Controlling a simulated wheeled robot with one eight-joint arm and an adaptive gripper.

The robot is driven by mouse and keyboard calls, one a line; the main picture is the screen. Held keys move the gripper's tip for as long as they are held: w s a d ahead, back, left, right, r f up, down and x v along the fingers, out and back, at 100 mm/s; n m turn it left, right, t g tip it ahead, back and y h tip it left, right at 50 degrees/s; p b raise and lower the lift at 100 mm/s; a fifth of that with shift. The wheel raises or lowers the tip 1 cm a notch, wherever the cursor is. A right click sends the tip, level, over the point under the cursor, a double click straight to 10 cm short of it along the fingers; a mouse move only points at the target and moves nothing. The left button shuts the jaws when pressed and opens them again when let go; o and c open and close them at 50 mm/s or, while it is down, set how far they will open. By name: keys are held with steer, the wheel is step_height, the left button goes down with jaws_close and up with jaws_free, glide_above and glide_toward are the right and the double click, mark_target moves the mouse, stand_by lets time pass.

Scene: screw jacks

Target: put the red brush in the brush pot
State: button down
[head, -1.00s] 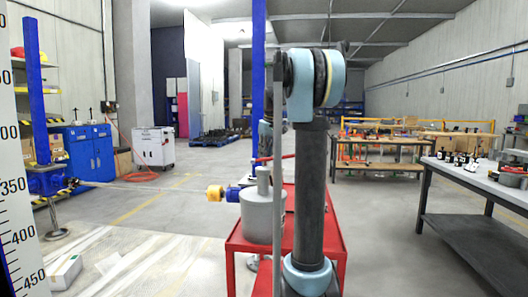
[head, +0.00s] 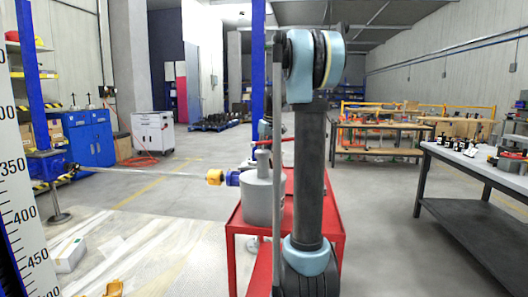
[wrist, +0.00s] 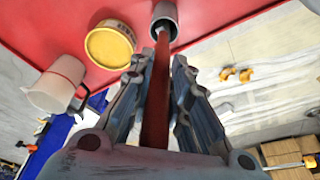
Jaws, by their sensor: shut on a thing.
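The red brush (wrist: 156,100) lies lengthwise between the two fingers of my gripper (wrist: 154,85) in the wrist view. My gripper is shut on it. The brush's far end overlaps the mouth of a small grey round pot (wrist: 165,12), which looks like the brush pot, on the red surface. I cannot tell whether that end is inside the pot or only in front of it. In the head view my arm hides most of the gripper.
A yellow-topped tin (wrist: 110,45) and a whitish jug (wrist: 58,85) stand left of the pot. In the head view, a large grey vessel (head: 262,205) stands on the red cart (head: 240,227). A grey workbench (head: 470,163) is at the right.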

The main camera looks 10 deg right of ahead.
steer(key=shift+f, duration=0.15)
steer(key=c, duration=1.4)
jaws_free()
steer(key=v, duration=1.2)
steer(key=s+a+f+m, duration=0.2)
steer(key=s+a+f, duration=0.3)
steer(key=s+a, duration=0.5)
steer(key=s+a+f+m, duration=0.2)
steer(key=s+a+f, duration=0.2)
steer(key=s+a, duration=0.65)
steer(key=s+d+f+n+g+h, duration=0.1)
steer(key=s+d+f, duration=0.2)
steer(key=s, duration=0.3)
steer(key=s+d+f, duration=0.2)
steer(key=s, duration=0.3)
steer(key=s+d+f, duration=0.3)
steer(key=d+f, duration=0.1)
steer(key=f, duration=0.2)
steer(key=s+d+f+m, duration=0.1)
steer(key=s+d+f, duration=0.2)
steer(key=d+f, duration=0.2)
steer(key=s+d+f+m, duration=0.1)
steer(key=s+d+f, duration=0.2)
steer(key=f, duration=0.5)
steer(key=shift+s+d+f+t, duration=0.15)
steer(key=shift+s+d+t, duration=0.05)
steer(key=shift+d, duration=0.25)
steer(key=shift+s+d+f+t, duration=0.15)
steer(key=shift+d+f+t, duration=0.05)
steer(key=shift+d, duration=0.25)
